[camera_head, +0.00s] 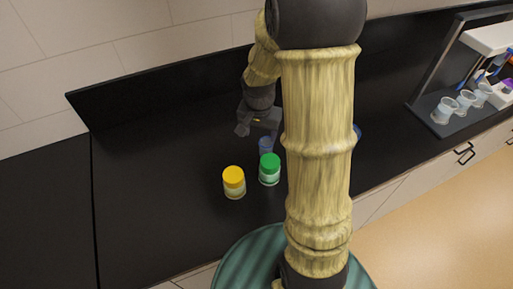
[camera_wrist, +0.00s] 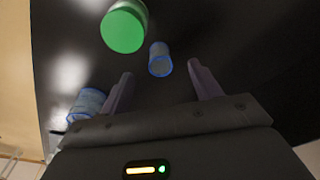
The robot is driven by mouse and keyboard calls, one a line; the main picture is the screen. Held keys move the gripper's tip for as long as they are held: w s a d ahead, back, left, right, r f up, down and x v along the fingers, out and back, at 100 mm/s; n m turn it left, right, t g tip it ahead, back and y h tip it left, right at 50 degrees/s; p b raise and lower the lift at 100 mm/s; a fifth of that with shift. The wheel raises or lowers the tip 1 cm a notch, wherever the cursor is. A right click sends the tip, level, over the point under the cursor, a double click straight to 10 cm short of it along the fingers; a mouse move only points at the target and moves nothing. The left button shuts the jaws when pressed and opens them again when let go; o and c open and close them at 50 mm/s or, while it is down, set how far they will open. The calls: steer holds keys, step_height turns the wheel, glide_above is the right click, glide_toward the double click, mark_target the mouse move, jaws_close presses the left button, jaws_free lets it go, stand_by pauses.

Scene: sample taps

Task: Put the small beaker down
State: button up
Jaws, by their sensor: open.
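A small blue-tinted clear beaker (camera_head: 265,144) stands on the black counter just behind the green-lidded jar. It also shows in the wrist view (camera_wrist: 160,62), ahead of and between my fingertips, with no finger visibly touching it. My gripper (camera_head: 258,126) is open and empty above and just behind this beaker. In the wrist view its two fingers (camera_wrist: 160,74) are spread apart. A second, larger-looking blue-tinted vessel (camera_wrist: 86,104) stands outside the left finger. In the head view, only a blue edge (camera_head: 357,132) shows past my arm, perhaps that same vessel.
A green-lidded jar (camera_head: 269,169) stands close in front of the small beaker, with a yellow-lidded jar (camera_head: 234,182) to its left. A dark rack (camera_head: 462,117) with several cups stands at the far right. The counter's left side is clear. My arm hides part of the middle.

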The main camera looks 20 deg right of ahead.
steer(key=s+a+r+n, duration=0.2)
steer(key=s+a+n, duration=0.1)
steer(key=s+n, duration=0.1)
steer(key=s+a+r+n+t, duration=0.1)
steer(key=s+a+n, duration=0.2)
steer(key=s, duration=0.4)
steer(key=shift+a+r+n+y, duration=0.15)
steer(key=shift+r+n+y, duration=0.25)
steer(key=shift+n, duration=0.1)
